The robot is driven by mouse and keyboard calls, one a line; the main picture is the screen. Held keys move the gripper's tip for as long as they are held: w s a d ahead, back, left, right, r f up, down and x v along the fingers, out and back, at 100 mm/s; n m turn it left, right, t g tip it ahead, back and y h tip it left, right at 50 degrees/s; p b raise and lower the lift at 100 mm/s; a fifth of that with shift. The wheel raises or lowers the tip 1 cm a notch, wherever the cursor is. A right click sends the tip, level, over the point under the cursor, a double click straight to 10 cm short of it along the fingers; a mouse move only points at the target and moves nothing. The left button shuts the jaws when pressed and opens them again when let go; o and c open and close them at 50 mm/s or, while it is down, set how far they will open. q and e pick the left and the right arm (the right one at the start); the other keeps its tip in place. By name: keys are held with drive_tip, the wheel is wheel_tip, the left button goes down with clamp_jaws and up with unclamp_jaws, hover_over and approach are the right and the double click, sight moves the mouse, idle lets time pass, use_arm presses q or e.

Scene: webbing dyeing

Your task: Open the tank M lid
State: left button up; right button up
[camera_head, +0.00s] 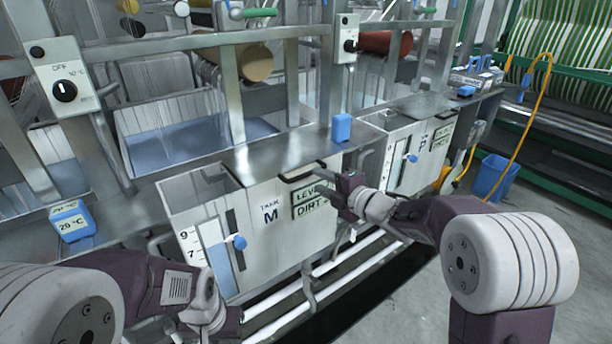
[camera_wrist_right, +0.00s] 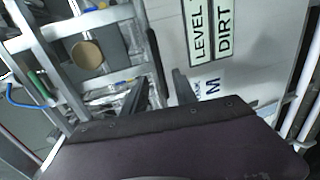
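Tank M (camera_head: 262,240) is a pale metal box with a "TANK M" label, which also shows in the right wrist view (camera_wrist_right: 240,75). Its grey metal lid (camera_head: 270,152) lies flat on top, with a dark handle (camera_head: 302,171) at the front edge. My right gripper (camera_head: 343,186) is at the front of the tank, just right of the handle. In the right wrist view its two dark fingers (camera_wrist_right: 160,92) are apart, with a dark bar between or behind them; contact cannot be told. My left gripper (camera_head: 228,322) is low at the left, its fingers not clearly visible.
A blue block (camera_head: 341,128) sits at the lid's right rear. Tank P (camera_head: 420,150) stands to the right. White pipes (camera_head: 290,302) run low in front of the tanks. A blue bin (camera_head: 495,177) stands on the floor at right. A blue temperature display (camera_head: 72,222) is at left.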

sight(309, 175)
drive_tip(key=x, duration=0.7)
drive_tip(key=shift+d+r, duration=0.1)
clamp_jaws()
idle(1.1)
